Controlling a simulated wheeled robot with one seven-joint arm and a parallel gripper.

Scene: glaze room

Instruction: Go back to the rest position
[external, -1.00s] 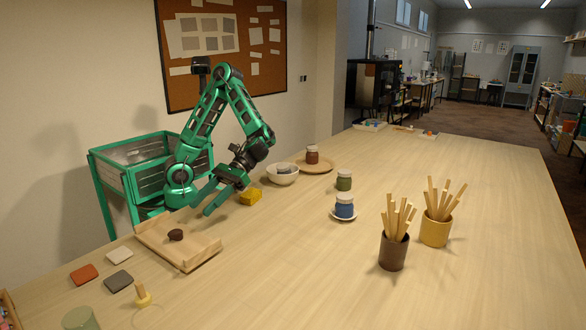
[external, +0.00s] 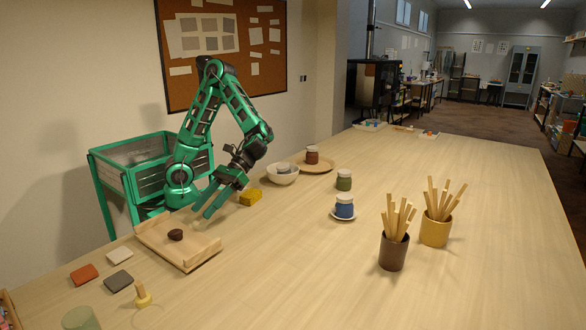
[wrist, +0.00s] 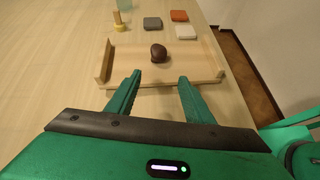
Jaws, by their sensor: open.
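A dark brown lump (external: 176,235) lies in the tray, apart from my fingers. In the wrist view my two fingers (wrist: 158,90) are spread, pointing toward the tray (wrist: 122,65), with the brown lump (wrist: 158,53) beyond their tips. The arm is bent at the elbow over the table's left side.
Several jars, a brown cup of sticks (external: 393,252) and a yellow cup (external: 435,231) are farther right. Tiles (external: 119,281) lie left of the tray.

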